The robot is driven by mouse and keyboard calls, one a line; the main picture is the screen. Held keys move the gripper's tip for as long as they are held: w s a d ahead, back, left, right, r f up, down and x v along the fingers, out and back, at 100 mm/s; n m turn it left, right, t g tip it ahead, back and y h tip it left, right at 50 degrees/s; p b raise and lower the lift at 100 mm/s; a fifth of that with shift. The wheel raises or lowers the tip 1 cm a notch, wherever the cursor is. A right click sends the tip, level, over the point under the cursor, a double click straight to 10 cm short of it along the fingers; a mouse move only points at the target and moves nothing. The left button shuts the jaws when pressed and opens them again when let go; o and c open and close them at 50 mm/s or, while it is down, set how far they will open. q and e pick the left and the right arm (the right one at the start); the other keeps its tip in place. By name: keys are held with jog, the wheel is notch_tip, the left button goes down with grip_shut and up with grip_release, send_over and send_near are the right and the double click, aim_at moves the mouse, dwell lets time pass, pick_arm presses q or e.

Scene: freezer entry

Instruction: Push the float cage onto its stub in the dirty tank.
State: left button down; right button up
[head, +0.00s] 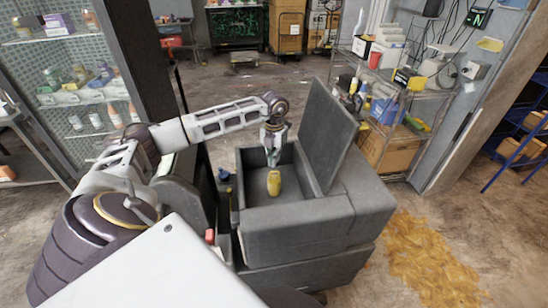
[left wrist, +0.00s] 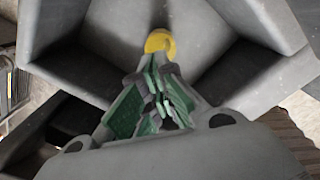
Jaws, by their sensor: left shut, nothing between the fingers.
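The float cage (head: 274,183) is a small yellow piece standing inside the grey dirty tank (head: 297,214). In the left wrist view the float cage (left wrist: 160,42) shows just past my fingertips, with its lower part hidden. My left gripper (head: 272,163) points down into the open tank, directly over the cage. Its green-padded fingers (left wrist: 156,74) are shut with nothing between them. I cannot tell whether the tips touch the cage's top. The stub is not visible. My right gripper is out of view.
The tank's lid (head: 326,134) stands raised at its right side. An orange-brown spill (head: 425,260) lies on the floor at right. A wire shelf (head: 390,125) with bottles and boxes stands behind, and shelves (head: 85,100) stand at left.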

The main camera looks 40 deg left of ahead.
aim_at(273, 181)
pick_arm(q)
jog(key=shift+f+b, duration=0.4)
jog(key=shift+f, duration=0.45)
jog(key=shift+f+b, duration=0.35)
jog(key=shift+f, duration=0.7)
jog(key=shift+f+b, duration=0.2)
jog(key=shift+b, duration=0.15)
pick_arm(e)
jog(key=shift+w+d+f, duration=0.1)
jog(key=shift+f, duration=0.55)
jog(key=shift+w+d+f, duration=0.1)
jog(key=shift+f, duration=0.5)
pick_arm(q)
jog(key=shift+f, duration=0.15)
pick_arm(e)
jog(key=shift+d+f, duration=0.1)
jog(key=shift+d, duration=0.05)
